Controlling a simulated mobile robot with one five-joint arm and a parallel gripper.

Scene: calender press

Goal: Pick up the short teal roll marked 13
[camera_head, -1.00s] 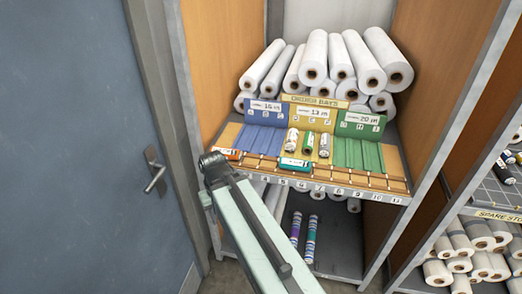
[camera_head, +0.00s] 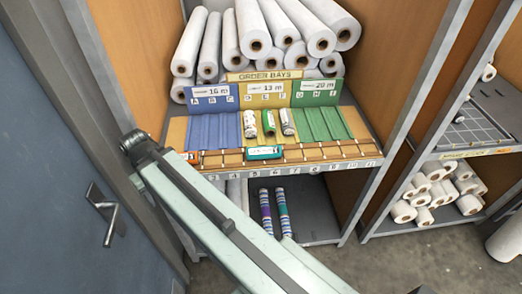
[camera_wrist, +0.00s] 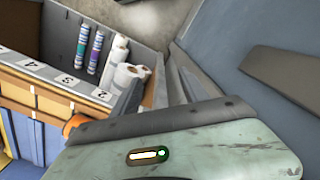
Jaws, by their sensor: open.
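The short teal roll (camera_head: 263,153) lies on its side in the brown front rack of the shelf, around the middle slots. It has a white label; the marking is too small to read surely. My arm reaches up from the lower right in the head view, its dark end joint left of the rack. No gripper fingers can be made out in either view. In the wrist view, a pale green and dark part of my own arm fills the bottom. An orange thing (camera_wrist: 72,125) shows beside it, partly hidden. The teal roll cannot be made out in the wrist view.
Large white rolls (camera_head: 253,38) are stacked behind. Two striped rolls (camera_head: 283,213) stand below. A blue door (camera_head: 45,150) is at left.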

